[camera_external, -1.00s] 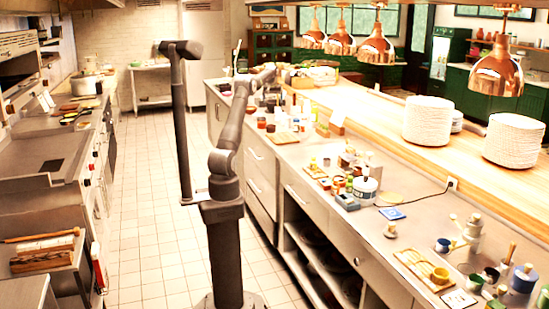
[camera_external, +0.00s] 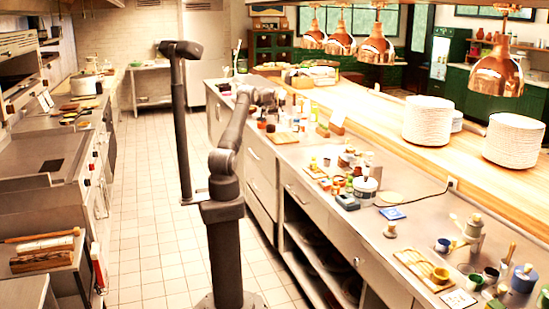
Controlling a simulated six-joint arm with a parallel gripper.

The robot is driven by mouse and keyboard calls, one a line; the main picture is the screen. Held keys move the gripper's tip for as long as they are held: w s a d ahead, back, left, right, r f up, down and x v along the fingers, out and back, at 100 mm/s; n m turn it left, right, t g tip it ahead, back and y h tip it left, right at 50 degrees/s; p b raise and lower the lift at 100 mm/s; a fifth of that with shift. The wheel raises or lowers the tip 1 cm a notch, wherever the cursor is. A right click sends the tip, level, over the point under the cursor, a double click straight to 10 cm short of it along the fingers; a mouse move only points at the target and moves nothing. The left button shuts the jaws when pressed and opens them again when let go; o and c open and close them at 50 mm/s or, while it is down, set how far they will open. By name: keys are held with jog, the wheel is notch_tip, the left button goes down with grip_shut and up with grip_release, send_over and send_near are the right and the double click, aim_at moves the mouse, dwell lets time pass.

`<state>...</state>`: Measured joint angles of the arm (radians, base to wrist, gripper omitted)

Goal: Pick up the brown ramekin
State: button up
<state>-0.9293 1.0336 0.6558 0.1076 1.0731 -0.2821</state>
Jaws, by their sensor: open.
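My gripper (camera_external: 268,98) is open over the far part of the steel counter, at the end of my bent arm. It is small and dark, and its fingers are hard to make out. Small reddish-brown and dark cups (camera_external: 262,124) stand on the counter just in front of and below it. One of them may be the brown ramekin, but at this size I cannot tell which. The gripper appears above and apart from these cups, and my wrist hides part of the counter behind it.
A wooden board (camera_external: 283,138) lies right of the cups. Jars and a white pot (camera_external: 365,190) crowd the middle counter. A wooden pass shelf with white plate stacks (camera_external: 427,121) runs along the right, under copper lamps (camera_external: 375,46). The tiled aisle (camera_external: 150,220) is clear.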

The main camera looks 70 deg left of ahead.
aim_at(271, 126)
jog(key=shift+w+x, duration=0.1)
jog(key=shift+x, duration=1.45)
jog(key=shift+w+x, duration=0.15)
jog(key=shift+x, duration=1.4)
jog(key=shift+r, duration=0.1)
jog(key=c, duration=1.1)
